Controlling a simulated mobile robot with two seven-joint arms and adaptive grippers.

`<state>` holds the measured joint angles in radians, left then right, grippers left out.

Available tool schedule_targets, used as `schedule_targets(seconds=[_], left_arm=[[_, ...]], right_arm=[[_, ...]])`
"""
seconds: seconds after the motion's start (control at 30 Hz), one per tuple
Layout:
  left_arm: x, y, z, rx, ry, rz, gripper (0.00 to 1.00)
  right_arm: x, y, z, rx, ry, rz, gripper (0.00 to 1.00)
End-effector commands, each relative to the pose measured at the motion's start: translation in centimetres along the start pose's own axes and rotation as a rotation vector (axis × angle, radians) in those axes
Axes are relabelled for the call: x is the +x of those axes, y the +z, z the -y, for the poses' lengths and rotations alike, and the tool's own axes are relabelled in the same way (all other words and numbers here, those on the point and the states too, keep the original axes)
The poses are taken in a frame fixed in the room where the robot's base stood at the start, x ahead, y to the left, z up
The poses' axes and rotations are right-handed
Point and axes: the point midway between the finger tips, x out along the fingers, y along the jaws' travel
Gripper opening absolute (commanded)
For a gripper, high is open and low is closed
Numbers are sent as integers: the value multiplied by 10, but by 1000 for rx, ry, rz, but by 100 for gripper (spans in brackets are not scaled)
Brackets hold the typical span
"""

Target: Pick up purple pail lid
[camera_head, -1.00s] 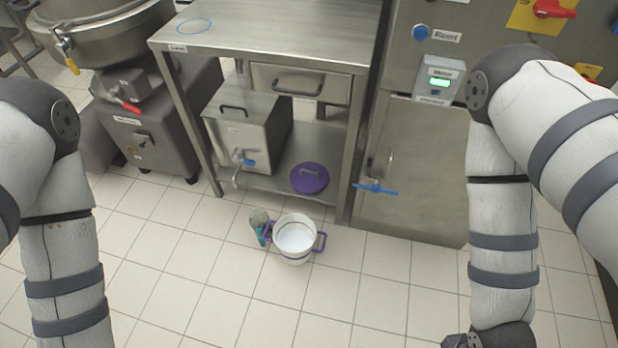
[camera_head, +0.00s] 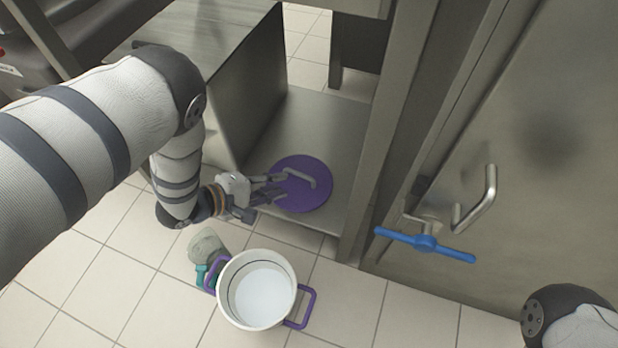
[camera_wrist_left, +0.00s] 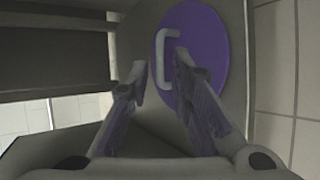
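The purple pail lid (camera_head: 317,195) is a flat round disc with a light grey bar handle (camera_head: 303,177). It lies on the steel lower shelf of the table. My left gripper (camera_head: 277,188) is open at the lid's left edge, its fingers reaching over the rim just short of the handle. In the left wrist view the lid (camera_wrist_left: 212,70) is ahead, with the handle (camera_wrist_left: 160,60) just beyond the tips of my open left fingers (camera_wrist_left: 160,72). The gap between the fingers is empty. My right gripper is not in view; only part of my right arm shows at the lower right.
A white pail (camera_head: 262,290) with purple handles stands on the tiled floor in front of the shelf. A grey scoop with a teal handle (camera_head: 203,273) lies beside it. A steel box (camera_head: 225,80) stands left of the lid. A table leg (camera_head: 385,140) rises right of it.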

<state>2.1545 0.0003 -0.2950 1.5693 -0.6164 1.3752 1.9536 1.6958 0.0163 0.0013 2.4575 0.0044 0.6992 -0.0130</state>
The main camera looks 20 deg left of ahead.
Motion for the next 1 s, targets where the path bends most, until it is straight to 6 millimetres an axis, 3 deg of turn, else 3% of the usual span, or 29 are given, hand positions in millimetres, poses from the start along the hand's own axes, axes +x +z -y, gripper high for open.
schedule_targets(seconds=[0.1, 0.5, 0.73, 0.77, 0.83, 1.0], left_arm=[[27, 0, 5, 1, -4, 1, 20], [87, -7, 0, 1, -4, -2, 20], [89, -7, -2, 0, -3, -4, 20], [89, -7, -2, 0, -3, -4, 18], [89, -7, -2, 0, -3, -4, 2], [89, -7, -2, 0, -3, -4, 0]], right_arm=[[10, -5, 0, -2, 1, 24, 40], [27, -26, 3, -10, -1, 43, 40], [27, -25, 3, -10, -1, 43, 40], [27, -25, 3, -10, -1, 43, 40], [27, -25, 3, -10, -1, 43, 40], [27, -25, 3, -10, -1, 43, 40]])
